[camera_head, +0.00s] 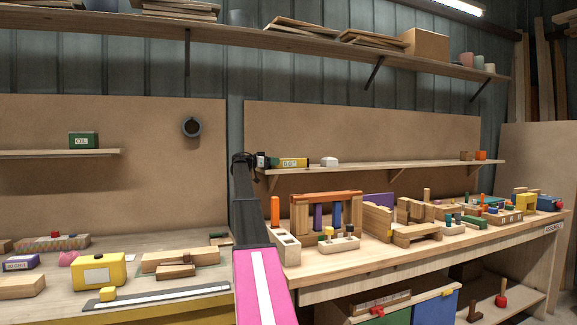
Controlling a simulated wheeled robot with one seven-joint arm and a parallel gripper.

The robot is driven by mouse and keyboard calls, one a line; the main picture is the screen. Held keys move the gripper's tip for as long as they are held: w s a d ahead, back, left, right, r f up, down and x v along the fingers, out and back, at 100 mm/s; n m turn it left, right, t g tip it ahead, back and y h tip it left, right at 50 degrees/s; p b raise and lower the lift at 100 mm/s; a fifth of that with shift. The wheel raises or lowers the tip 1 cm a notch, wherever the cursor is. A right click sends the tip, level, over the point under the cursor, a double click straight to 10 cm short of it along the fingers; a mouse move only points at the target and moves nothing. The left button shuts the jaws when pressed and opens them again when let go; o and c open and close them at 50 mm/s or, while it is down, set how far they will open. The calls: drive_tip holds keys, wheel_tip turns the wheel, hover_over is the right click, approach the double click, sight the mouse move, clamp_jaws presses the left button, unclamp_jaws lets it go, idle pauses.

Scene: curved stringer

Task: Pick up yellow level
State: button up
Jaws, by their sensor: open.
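A dark item with a pale part (262,160) sits between my gripper and the yellow object.
A white item (329,162) lies right of the yellow object. The right workbench (330,265) below is crowded with wooden blocks and toys. The left table (190,295) holds a yellow box (98,271) and blocks. A long shelf (300,47) runs above.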

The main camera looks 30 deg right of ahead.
drive_tip(key=shift+s+d, duration=0.1)
drive_tip(key=shift+d, duration=0.35)
drive_tip(key=c, duration=1.1)
drive_tip(key=shift+r, duration=0.15)
